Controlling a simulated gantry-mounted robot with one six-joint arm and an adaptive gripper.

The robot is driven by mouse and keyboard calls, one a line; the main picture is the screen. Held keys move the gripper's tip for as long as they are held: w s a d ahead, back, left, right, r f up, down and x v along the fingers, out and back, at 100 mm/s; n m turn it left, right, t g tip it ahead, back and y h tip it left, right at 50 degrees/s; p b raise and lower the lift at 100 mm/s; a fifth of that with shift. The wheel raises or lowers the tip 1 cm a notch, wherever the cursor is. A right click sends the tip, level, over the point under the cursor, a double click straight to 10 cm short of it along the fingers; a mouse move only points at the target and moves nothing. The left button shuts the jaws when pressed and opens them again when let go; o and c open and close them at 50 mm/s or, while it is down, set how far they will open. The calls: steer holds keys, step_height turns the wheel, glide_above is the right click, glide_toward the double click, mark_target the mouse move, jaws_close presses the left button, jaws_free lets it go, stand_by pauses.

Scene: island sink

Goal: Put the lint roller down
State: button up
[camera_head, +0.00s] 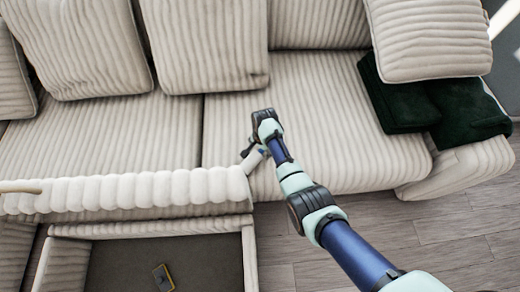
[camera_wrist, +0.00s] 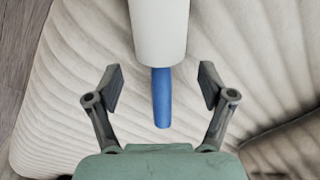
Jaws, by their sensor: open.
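The lint roller has a white roller head (camera_wrist: 158,30) and a blue handle (camera_wrist: 161,98). In the wrist view the handle lies between the two fingers of my gripper (camera_wrist: 162,86), with a gap on each side. My gripper is open. In the head view the lint roller (camera_head: 252,160) shows as a small white piece beside my gripper (camera_head: 250,149), at the end of a ribbed cream sofa part (camera_head: 130,191). The sofa's ribbed cream fabric lies behind it in the wrist view. I cannot tell whether it rests fully on the fabric.
An open compartment (camera_head: 205,262) at the front left holds a small yellow and grey object (camera_head: 163,277). Large cushions (camera_head: 205,45) line the sofa back. Dark green cloths (camera_head: 465,112) lie at the right. The seat middle (camera_head: 310,130) is clear.

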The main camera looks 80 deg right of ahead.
mark_target(262, 153)
step_height(262, 153, up, 11)
steer(key=p, duration=0.5)
steer(key=shift+s+f, duration=0.2)
steer(key=shift+s, duration=0.15)
